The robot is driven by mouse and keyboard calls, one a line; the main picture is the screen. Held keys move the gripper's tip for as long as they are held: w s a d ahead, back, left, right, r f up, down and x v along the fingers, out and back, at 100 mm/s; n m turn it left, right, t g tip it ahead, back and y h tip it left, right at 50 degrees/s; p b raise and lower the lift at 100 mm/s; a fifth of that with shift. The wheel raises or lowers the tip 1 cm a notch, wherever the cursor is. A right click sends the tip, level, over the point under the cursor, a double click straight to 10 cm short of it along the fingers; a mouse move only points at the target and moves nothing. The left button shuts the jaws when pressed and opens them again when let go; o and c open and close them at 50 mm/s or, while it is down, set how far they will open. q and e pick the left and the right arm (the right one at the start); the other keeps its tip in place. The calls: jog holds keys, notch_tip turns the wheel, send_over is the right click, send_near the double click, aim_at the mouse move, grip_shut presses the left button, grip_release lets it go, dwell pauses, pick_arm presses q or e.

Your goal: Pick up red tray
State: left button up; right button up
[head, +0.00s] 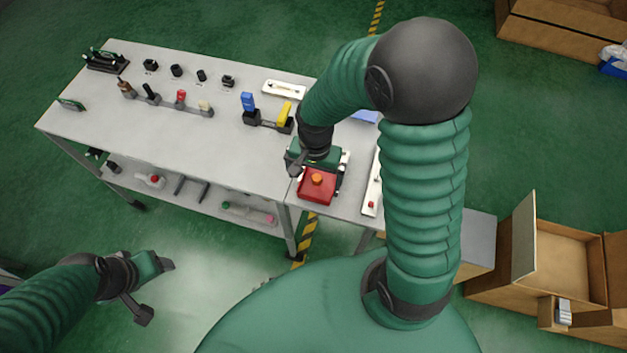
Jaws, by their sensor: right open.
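The red tray (318,194) is a small square red piece with a round orange knob on top. It sits near the front edge of the table's right part. My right gripper (315,163) is open, just behind and above the tray, and its wrist partly hides what lies beneath. I cannot tell whether its fingers touch the tray. My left gripper (156,288) is at the lower left, over the floor, with its fingers spread and nothing between them.
The grey table (215,150) carries several levers, a blue one (248,102) and a yellow one (284,113) among them. A white strip fixture (372,185) stands right of the tray. My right arm hides part of the table. A cardboard box (560,262) stands at the right.

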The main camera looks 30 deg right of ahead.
send_over(316, 192)
jog(key=s, duration=0.1)
jog(key=f, duration=0.5)
jog(key=shift+s+a+f, duration=0.15)
jog(key=shift+a+f, duration=0.1)
jog(key=shift+f, duration=0.1)
jog(key=shift+a+f, duration=0.25)
jog(key=f, duration=0.2)
jog(key=a+f, duration=0.1)
jog(key=f, duration=0.1)
jog(key=shift+a, duration=0.1)
jog(key=shift+f, duration=0.25)
jog(key=shift+w+d+f, duration=0.15)
jog(key=shift+w+d, duration=0.05)
jog(key=shift+d, duration=0.3)
jog(key=shift+s+d, duration=0.1)
jog(key=shift+d, duration=0.15)
jog(key=c, duration=0.4)
jog(key=shift+c, duration=1.3)
jog(key=shift+a, duration=0.4)
jog(key=c, duration=0.5)
jog(key=shift+a, duration=0.1)
pick_arm(q)
jog(key=shift+d, duration=0.15)
